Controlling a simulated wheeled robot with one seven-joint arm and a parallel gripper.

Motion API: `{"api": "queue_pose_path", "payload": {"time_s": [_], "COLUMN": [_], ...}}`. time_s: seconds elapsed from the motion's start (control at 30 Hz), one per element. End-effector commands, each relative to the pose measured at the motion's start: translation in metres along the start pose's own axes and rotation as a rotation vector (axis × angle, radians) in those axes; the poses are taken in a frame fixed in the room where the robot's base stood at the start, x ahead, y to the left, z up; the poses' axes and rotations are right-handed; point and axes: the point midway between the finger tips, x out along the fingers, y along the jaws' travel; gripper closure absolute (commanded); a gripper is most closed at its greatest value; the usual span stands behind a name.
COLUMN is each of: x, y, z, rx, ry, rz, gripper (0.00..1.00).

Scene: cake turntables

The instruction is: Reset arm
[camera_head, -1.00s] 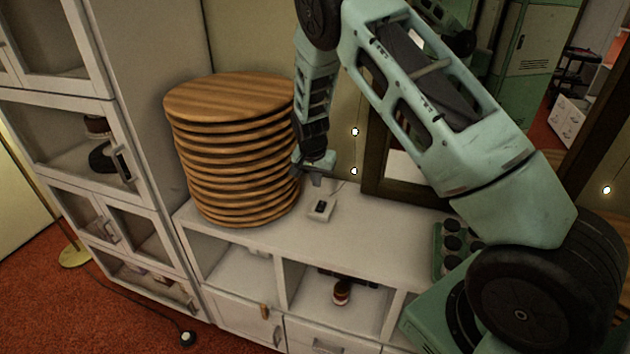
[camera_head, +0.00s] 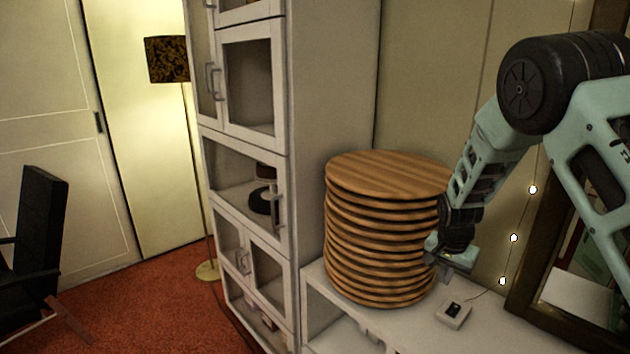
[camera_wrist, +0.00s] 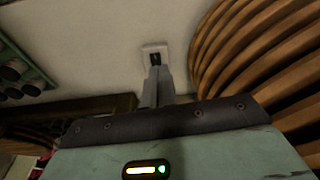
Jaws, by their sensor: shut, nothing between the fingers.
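My gripper (camera_head: 452,272) is shut and empty at the right side of a tall stack of round wooden cake turntables (camera_head: 388,230). In the head view its fingers hang just above the white cabinet top, close to the stack's edge; I cannot tell whether they touch it. In the wrist view the shut fingers (camera_wrist: 157,84) point toward a small white box with a black switch (camera_wrist: 153,52). The same box shows in the head view (camera_head: 453,313) on the cabinet top. The turntable stack fills the right of the wrist view (camera_wrist: 255,60).
A tall white cabinet (camera_head: 335,110) with glass doors stands left of the stack. A dark-framed mirror (camera_head: 545,240) is at the right. A floor lamp (camera_head: 168,58) and a black chair (camera_head: 35,240) stand farther left. The red carpet (camera_head: 150,300) between them is open.

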Motion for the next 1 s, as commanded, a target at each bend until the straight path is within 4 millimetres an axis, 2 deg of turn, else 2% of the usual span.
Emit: {"api": "queue_pose_path", "payload": {"time_s": [0.1,0.27,0.4,0.5,0.6,0.7,0.8,1.0], "x": [-0.046,-0.111,-0.163,-0.191,-0.208,-0.217,-0.22,-0.221], "y": [-0.024,-0.033,-0.012,0.017,0.049,0.077,0.096,0.105], "z": [0.062,0.16,0.246,0.298,0.337,0.36,0.373,0.378], "rx": [-0.169,-0.472,-0.778,-1.001,-1.197,-1.344,-1.434,-1.481], "ry": [-0.067,-0.147,-0.188,-0.196,-0.192,-0.181,-0.172,-0.168], "rz": [-0.064,-0.141,-0.191,-0.209,-0.211,-0.203,-0.193,-0.186], "gripper": [1.0,1.0,1.0,1.0,1.0,1.0,1.0,1.0]}}
